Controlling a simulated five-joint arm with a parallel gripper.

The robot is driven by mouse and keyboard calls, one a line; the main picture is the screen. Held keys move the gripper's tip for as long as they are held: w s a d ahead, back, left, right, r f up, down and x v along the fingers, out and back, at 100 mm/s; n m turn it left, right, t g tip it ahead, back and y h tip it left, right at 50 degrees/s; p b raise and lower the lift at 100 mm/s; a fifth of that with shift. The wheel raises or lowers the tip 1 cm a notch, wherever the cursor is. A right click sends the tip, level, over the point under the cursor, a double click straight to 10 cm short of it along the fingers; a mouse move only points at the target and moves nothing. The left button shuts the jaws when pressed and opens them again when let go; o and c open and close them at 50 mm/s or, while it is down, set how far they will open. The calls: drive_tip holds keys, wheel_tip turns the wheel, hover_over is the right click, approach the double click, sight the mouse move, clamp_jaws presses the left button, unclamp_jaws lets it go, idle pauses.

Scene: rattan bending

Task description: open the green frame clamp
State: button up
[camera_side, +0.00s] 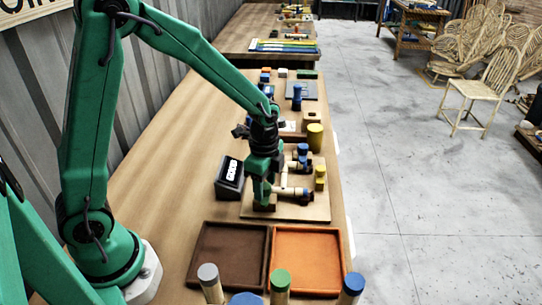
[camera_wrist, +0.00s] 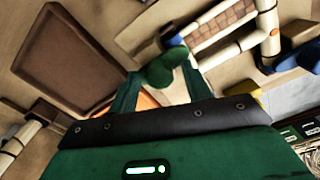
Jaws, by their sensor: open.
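The green frame clamp (camera_wrist: 166,70) shows in the wrist view as a rounded green handle with a dark part above it, at the end of the pale rattan frame (camera_wrist: 222,44). My gripper (camera_wrist: 158,88) is open, with one green finger on each side of the handle. I cannot tell whether the fingers touch it. In the side view my gripper (camera_side: 264,196) is low over the work board (camera_side: 290,211), at the frame's left end. There the green clamp cannot be told apart from my green fingers.
A dark display box (camera_side: 230,172) stands left of the board. Brown (camera_side: 228,284) and orange (camera_side: 306,262) trays lie in front, with colour-topped posts nearer the camera.

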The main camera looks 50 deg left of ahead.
drive_tip(key=c, duration=1)
drive_tip(key=shift+n, duration=0.5)
drive_tip(key=n, duration=0.7)
drive_tip(key=shift+n, duration=0.4)
drive_tip(key=n, duration=0.4)
drive_tip(key=shift+n, duration=0.3)
drive_tip(key=n, duration=0.4)
drive_tip(key=shift+n, duration=0.4)
